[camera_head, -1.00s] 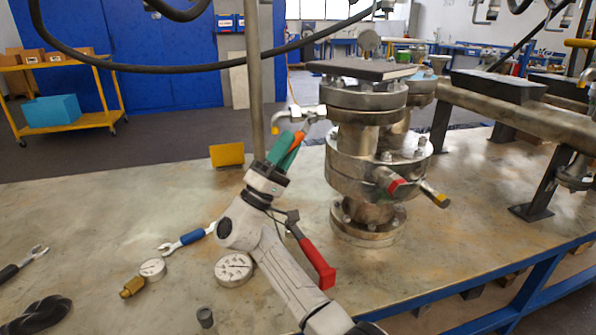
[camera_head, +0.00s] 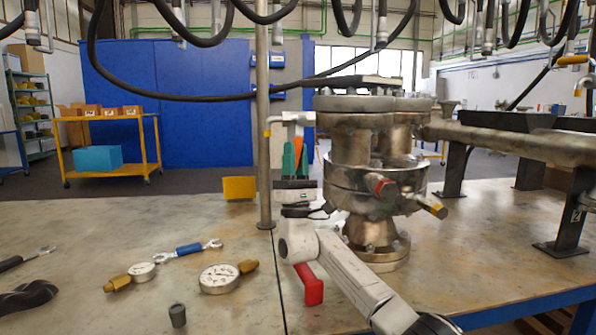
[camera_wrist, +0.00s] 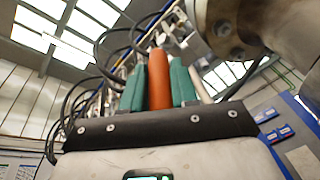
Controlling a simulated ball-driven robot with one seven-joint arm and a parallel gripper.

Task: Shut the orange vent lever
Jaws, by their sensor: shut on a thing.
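The orange vent lever (camera_head: 298,146) stands nearly upright beside the upper left of the flanged steel vessel (camera_head: 370,178). My gripper (camera_head: 296,160) has green fingers and is closed around the lever from below. In the wrist view the orange lever (camera_wrist: 159,80) sits between the two green fingers (camera_wrist: 157,88), with its tip showing above them. A pale fitting with a yellow-orange end (camera_head: 285,120) is just above the lever. Where the lever joins its valve is hidden or too small to tell.
A vertical post (camera_head: 263,130) stands close left of my gripper. A red handle (camera_head: 309,285) shows beside my arm. Red-ended (camera_head: 382,187) and yellow-ended (camera_head: 433,207) stubs jut from the vessel. Gauges (camera_head: 220,278) and a blue-handled wrench (camera_head: 188,249) lie on the bench.

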